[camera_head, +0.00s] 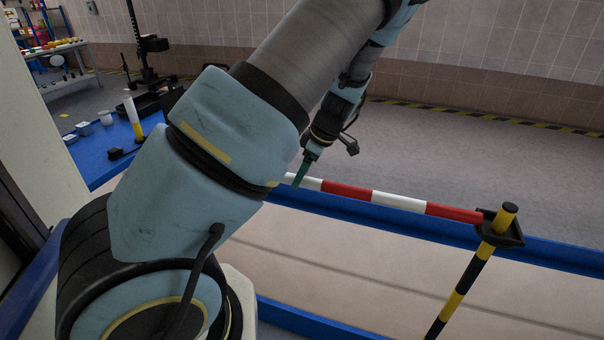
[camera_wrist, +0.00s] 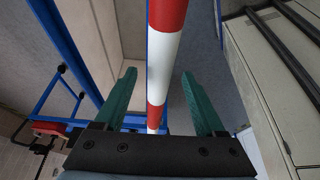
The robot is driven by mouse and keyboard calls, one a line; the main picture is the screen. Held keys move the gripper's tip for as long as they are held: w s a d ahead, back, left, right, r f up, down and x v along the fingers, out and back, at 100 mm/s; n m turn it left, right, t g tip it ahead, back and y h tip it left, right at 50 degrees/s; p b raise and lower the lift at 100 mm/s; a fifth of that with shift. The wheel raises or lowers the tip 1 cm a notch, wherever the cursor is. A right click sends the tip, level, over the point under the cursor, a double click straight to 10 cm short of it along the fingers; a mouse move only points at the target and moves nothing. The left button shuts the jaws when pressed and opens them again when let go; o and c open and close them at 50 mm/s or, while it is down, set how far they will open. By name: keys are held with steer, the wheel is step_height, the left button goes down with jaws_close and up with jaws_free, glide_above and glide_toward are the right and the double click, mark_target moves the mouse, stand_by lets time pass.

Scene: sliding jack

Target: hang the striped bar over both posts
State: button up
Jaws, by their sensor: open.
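The red-and-white striped bar (camera_head: 399,200) runs level from behind my arm to the right. Its right end meets a black fitting (camera_head: 500,228) at the top of a yellow-and-black post (camera_head: 461,290). The post's yellow tip sticks up through or beside the fitting. My arm hides the bar's left end and whatever bears it. My gripper (camera_head: 301,172) is at the bar's visible left part. In the wrist view my open gripper (camera_wrist: 158,73) has the bar (camera_wrist: 162,55) between its green fingers, with a gap on each side.
A blue rail (camera_head: 350,208) runs behind the bar. At the left, a blue table (camera_head: 95,160) carries small items and a yellow-and-white upright piece (camera_head: 132,112). Open floor (camera_head: 450,150) lies behind the rail. A pale cabinet (camera_wrist: 265,75) with black rails shows in the wrist view.

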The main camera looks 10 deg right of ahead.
steer(key=b+v, duration=0.2)
steer(key=v, duration=0.8)
steer(key=s+a+m+h, duration=0.2)
steer(key=s+a+m, duration=0.4)
steer(key=a, duration=0.4)
steer(key=s+a+m+h, duration=0.2)
steer(key=s+a+m, duration=0.3)
steer(key=a, duration=0.5)
steer(key=shift+s+a+r+m, duration=0.2)
steer(key=shift+s+r+m, duration=0.25)
steer(key=shift+m, duration=0.75)
steer(key=shift+w, duration=0.1)
